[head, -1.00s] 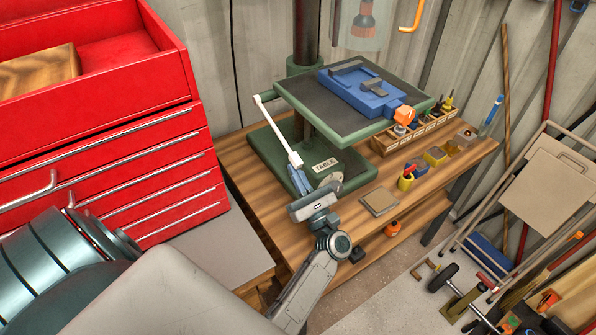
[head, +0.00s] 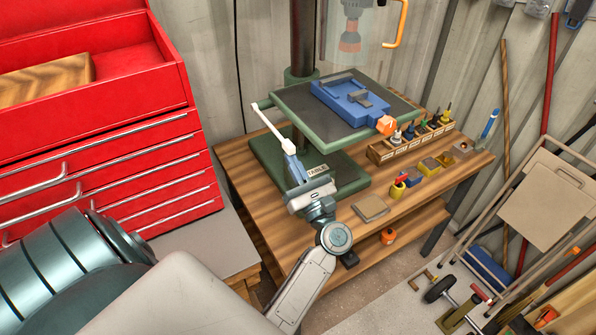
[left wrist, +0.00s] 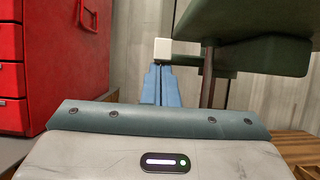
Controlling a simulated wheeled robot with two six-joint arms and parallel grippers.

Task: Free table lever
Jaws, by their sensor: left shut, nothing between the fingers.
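The white table lever (head: 272,125) runs from a pivot at the left of the green drill-press table (head: 300,113) down to a thicker pale end. My left gripper (head: 291,163) is shut and empty, with its blue fingertips at that thick end. In the left wrist view the shut blue fingers (left wrist: 158,85) point up at the pale block end of the lever (left wrist: 176,50). They look in contact, though a small gap cannot be ruled out. The TABLE label (head: 317,170) is on the green base (head: 345,174), just right of the gripper. My right gripper is not in view.
A blue vise (head: 352,104) sits on the drill-press table. The wooden bench (head: 408,203) holds a rack of bits (head: 418,138) and small bins. A red tool chest (head: 130,150) stands close on the left. A folding cart (head: 540,200) is at the right.

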